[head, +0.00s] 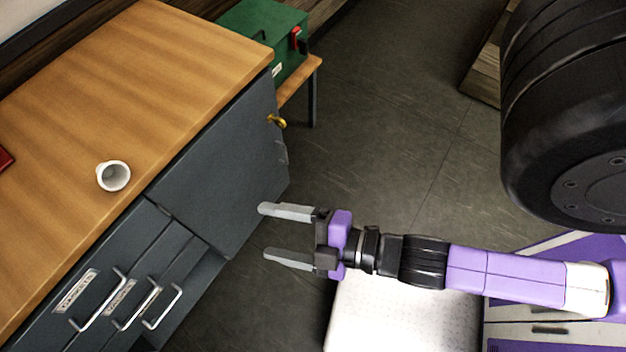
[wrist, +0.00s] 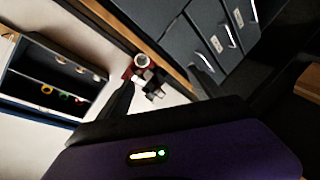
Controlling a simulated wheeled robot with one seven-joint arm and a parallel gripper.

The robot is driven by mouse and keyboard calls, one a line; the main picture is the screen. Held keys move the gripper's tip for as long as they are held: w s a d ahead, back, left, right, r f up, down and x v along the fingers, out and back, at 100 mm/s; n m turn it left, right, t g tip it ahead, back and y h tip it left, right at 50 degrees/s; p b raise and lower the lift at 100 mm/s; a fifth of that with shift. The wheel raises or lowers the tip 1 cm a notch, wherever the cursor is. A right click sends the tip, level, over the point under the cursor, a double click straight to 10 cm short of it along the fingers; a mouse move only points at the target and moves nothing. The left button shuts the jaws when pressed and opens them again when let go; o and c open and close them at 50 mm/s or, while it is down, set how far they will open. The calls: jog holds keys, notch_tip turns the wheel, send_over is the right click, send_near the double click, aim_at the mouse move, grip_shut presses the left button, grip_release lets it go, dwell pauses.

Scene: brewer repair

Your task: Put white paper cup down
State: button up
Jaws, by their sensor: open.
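The white paper cup (head: 102,175) is on the wooden counter top, close to its front edge, in the head view. It seems to lie tipped, with its round mouth facing the front edge, though I cannot be sure. In the wrist view a small pale ring that looks like the cup (wrist: 141,61) shows near the counter edge. My gripper (head: 265,230) is open and empty. It is out in front of the grey cabinet, to the right of the cup and well apart from it, with its fingers pointing left.
The wooden counter (head: 165,65) is mostly bare around the cup. Grey drawers with metal handles (head: 165,307) are below it. A green case (head: 262,28) stands beyond the counter's far end. A dark red object (head: 5,158) is at the left picture edge. The grey floor (head: 385,130) is open.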

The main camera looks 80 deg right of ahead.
jog(key=s+d+r+m, duration=0.2)
jog(key=s+r+m, duration=0.2)
jog(key=m, duration=0.5)
jog(key=s, duration=0.2)
jog(key=shift+s+r+m, duration=0.15)
jog(key=shift+s+m, duration=0.2)
jog(key=shift+m, duration=0.05)
jog(key=shift+o, duration=0.3)
jog(key=shift+s+d+r+m+g, duration=0.2)
jog(key=shift+s+m+g, duration=0.1)
jog(key=shift+m, duration=0.2)
jog(key=shift+w, duration=0.1)
jog(key=shift+a, duration=0.1)
